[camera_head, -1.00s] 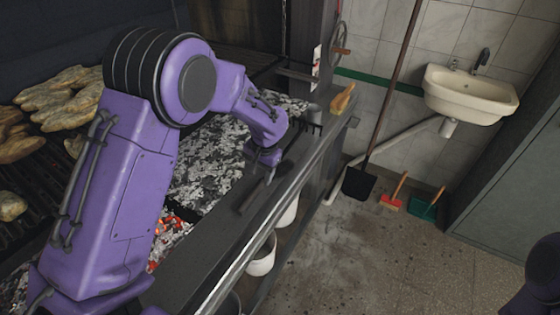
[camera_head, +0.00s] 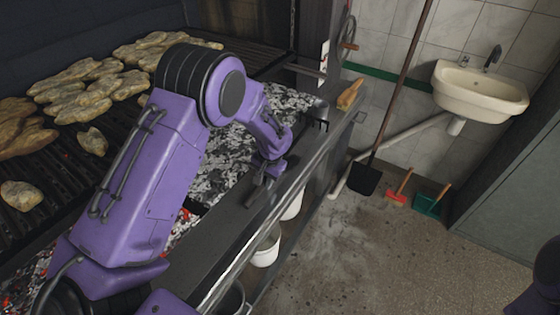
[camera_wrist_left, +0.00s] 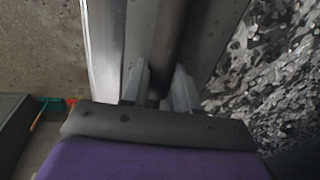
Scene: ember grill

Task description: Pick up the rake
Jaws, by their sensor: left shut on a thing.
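The rake is dark; its toothed head (camera_head: 320,114) shows at the far end of the grill's front ledge in the head view. Its dark handle (camera_wrist_left: 171,35) runs between the fingers in the left wrist view. My left gripper (camera_head: 262,180) is over the ledge, shut on the handle. The fingers (camera_wrist_left: 160,90) stand on either side of the rod in the wrist view. I cannot tell whether the rake is clear of the ledge. The gripper and wrist hide part of the handle. My right gripper is not in view.
Ash and embers (camera_head: 222,155) lie in the bed left of the ledge. Meat pieces (camera_head: 85,90) lie on the grill grate. A brush (camera_head: 350,94) is at the ledge's far end. White buckets (camera_head: 266,250) stand below. A shovel (camera_head: 363,180) leans near the sink (camera_head: 480,92).

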